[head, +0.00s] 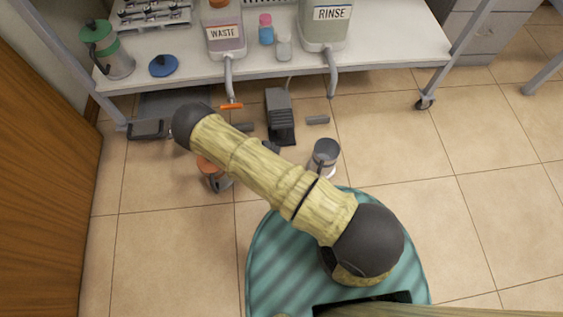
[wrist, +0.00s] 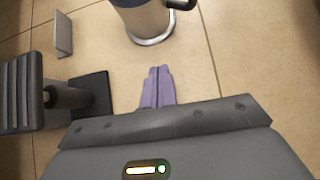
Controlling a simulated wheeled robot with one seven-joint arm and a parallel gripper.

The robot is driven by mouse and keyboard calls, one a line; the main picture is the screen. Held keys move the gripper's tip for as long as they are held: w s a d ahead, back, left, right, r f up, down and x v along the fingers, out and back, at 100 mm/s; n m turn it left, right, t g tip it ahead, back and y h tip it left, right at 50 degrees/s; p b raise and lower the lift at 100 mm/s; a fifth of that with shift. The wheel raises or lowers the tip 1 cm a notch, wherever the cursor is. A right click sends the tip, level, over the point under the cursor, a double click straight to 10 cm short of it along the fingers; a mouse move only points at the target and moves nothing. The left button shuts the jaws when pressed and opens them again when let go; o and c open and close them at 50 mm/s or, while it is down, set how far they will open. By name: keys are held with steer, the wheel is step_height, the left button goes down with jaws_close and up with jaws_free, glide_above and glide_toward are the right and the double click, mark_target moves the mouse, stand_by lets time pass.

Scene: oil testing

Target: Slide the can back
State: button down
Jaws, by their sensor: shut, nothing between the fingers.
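A pale can with a dark grey-blue upper part and a dark handle (head: 325,158) stands on the floor, right of my arm in the head view. A can of that look shows at the top of the wrist view (wrist: 147,18), cut off by the frame edge. My gripper (wrist: 157,73) has its purple fingers together and empty. They point toward the can, with a short floor gap between. In the head view my arm mostly hides the gripper. A second can, orange and grey (head: 212,174), stands partly behind my arm.
A black pedal (head: 281,116) is on the floor, and close on the left in the wrist view (wrist: 85,95). The bench (head: 400,58) holds waste and rinse tanks. Floor to the right is clear.

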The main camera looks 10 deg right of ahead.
mark_target(312, 167)
steer(key=b+x, duration=0.3)
steer(key=x, duration=0.3)
steer(key=shift+d+f, duration=0.15)
steer(key=shift+f, duration=0.25)
steer(key=shift+d+b, duration=0.85)
steer(key=shift+d, duration=0.4)
steer(key=shift+d+r, duration=0.25)
steer(key=shift+d, duration=0.5)
